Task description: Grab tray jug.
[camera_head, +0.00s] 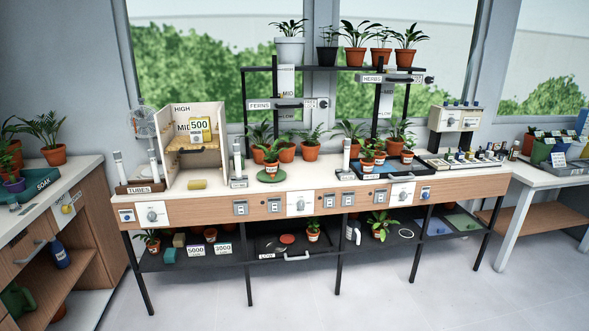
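A small white jug (353,233) stands on the dark lower shelf of the long bench, right of the middle. It is small in the picture, and I cannot read any label on it. A potted plant (380,226) stands just to its right. A dark tray (409,172) with several small potted plants and a blue patch lies on the bench top above. Neither of my grippers shows in the head view.
The long bench (265,208) has knobs and switch plates along its front. Its lower shelf (262,260) also holds number cards and a dark drawer with a handle. A cabinet (75,205) stands left, a white table (545,178) right. The grey floor (400,295) in front is clear.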

